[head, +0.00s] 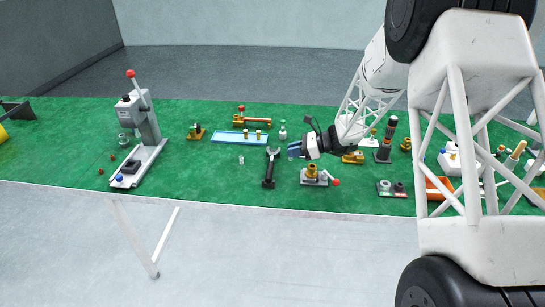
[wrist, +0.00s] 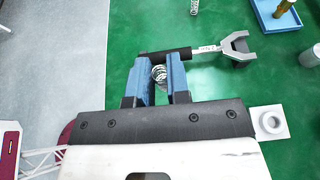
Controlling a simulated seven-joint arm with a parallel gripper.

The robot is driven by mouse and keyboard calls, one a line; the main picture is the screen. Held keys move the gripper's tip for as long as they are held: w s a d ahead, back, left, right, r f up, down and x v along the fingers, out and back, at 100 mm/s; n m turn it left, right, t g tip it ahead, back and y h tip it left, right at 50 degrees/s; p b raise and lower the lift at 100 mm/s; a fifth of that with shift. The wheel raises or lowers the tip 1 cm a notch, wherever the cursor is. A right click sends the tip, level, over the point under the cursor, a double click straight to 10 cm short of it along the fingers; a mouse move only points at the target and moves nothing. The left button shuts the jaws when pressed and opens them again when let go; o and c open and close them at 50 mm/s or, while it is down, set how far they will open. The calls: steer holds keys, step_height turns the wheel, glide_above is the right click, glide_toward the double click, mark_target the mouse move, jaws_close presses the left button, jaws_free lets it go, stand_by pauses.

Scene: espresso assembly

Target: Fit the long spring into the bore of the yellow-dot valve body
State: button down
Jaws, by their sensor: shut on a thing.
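My gripper (head: 291,151) hangs over the middle of the green mat. In the wrist view its two blue fingers (wrist: 158,75) are shut on a silvery coil spring (wrist: 158,73), seen nearly end-on, so its length is hard to judge. A second spring (wrist: 194,6) stands apart on the mat, and it also shows in the head view (head: 241,160). A brass body (head: 312,171) sits in a grey fixture with a red-knobbed lever, just right of and nearer than my gripper. Another brass body (head: 195,132) stands at the left. I cannot make out a yellow dot on either.
A black-handled wrench (wrist: 235,47) lies by my fingers. A blue tray (head: 226,137) with brass pieces is behind left. A grey fitting (head: 282,131) stands behind my gripper. A lever press (head: 145,130) stands far left. The mat's right side is crowded; its front left is mostly free.

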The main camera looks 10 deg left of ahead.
steer(key=w+d+r, duration=0.1)
steer(key=d, duration=0.7)
steer(key=shift+w+d+r, duration=0.2)
steer(key=shift+r, duration=0.1)
steer(key=shift+f, duration=0.15)
steer(key=shift+f, duration=2.1)
steer(key=shift+f, duration=0.4)
stand_by(0.3)
steer(key=c, duration=1)
jaws_free()
steer(key=shift+v, duration=3.85)
